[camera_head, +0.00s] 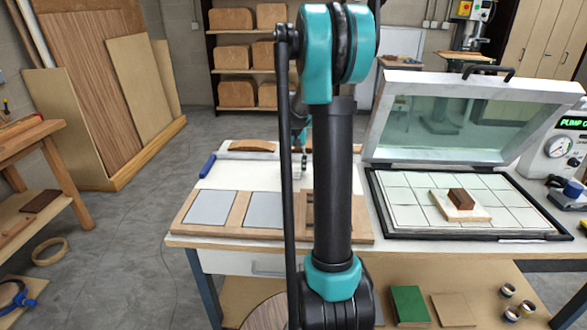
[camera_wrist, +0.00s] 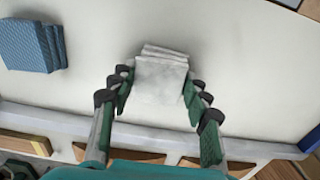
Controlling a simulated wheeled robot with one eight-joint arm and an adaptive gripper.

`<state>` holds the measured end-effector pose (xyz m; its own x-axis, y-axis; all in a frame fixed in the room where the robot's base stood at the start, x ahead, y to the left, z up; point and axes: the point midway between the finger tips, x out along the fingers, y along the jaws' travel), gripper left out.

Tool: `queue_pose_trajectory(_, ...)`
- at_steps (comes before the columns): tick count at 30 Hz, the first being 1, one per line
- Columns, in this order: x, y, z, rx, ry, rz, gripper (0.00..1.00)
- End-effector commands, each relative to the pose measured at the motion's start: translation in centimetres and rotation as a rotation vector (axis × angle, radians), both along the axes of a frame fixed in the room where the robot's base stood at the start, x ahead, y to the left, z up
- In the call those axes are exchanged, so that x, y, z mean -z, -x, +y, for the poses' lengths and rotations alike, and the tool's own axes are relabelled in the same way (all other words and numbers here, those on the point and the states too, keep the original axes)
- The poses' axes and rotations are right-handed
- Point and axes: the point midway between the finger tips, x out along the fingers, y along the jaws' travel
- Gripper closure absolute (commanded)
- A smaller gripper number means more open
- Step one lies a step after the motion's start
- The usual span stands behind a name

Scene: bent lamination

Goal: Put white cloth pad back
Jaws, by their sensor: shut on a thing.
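The white cloth pad (camera_wrist: 160,78) shows in the wrist view as a small pale block with layered edges. It is between the two fingers of my gripper (camera_wrist: 158,92), which are shut on its sides. Pale worktop lies around and behind the pad; I cannot tell whether the pad touches it. In the head view my gripper (camera_head: 302,150) is partly seen beyond the worktop's middle, and my arm hides most of the area around it and the pad.
A blue folded pad stack (camera_wrist: 34,47) lies left of my gripper in the wrist view. A wooden tray with grey panels (camera_head: 236,210) lies at the worktop's front. The press (camera_head: 388,215) stands open at right, with a wooden piece (camera_head: 460,205) on its bed.

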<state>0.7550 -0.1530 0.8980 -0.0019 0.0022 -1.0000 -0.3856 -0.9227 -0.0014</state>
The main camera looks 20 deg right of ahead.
Motion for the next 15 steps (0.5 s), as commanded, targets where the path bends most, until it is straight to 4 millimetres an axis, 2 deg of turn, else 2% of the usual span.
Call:
queue_pose_trajectory(9,0.25,-0.02,-0.01,0.0,0.0,0.0,0.76)
queue_pose_trajectory(10,0.29,-0.02,-0.01,0.0,0.0,0.0,0.52)
queue_pose_trajectory(15,0.25,-0.01,0.0,0.0,0.0,0.0,0.32)
